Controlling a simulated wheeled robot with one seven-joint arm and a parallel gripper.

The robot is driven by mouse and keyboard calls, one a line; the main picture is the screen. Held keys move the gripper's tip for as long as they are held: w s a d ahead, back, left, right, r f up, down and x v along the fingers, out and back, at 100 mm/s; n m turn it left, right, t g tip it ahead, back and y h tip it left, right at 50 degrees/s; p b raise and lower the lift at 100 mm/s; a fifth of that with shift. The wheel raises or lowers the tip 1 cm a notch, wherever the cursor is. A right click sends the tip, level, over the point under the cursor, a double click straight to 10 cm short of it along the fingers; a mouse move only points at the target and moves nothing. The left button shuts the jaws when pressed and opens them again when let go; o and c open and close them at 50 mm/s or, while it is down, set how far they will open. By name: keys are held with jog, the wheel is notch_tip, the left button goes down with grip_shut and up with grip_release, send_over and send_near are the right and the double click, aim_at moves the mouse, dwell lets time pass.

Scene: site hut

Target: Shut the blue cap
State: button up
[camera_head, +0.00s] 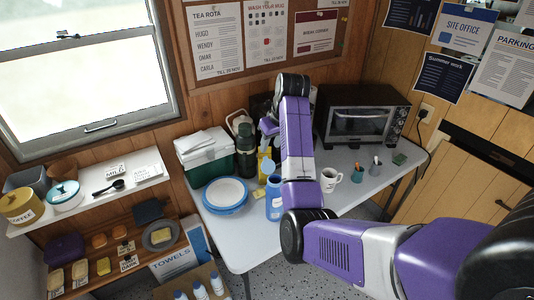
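A blue bottle (274,207) stands on the grey table, partly covered by my arm. A light blue round cap (267,166) shows just above its top and appears to be tilted up, open. Whether a hinge joins it to the bottle is too small to tell. My arm rises in front of the bottle and bends over near the back wall. The end of my arm (268,126) shows as a small purple part behind the arm, above and beyond the cap. My gripper's fingers are hidden or too small to make out.
The table (240,254) holds a blue-rimmed plate stack (226,194), a green cool box (204,158), a dark green flask (245,150), a yellow item (265,152), a white mug (330,179) and a toaster oven (362,124). Shelves stand at the left. The table's front is clear.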

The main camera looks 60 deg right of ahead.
aim_at(265, 158)
jog(key=p+x, duration=0.1)
jog(key=x, duration=0.5)
jog(key=shift+w+f, duration=0.1)
jog(key=shift+f, duration=0.1)
grip_shut()
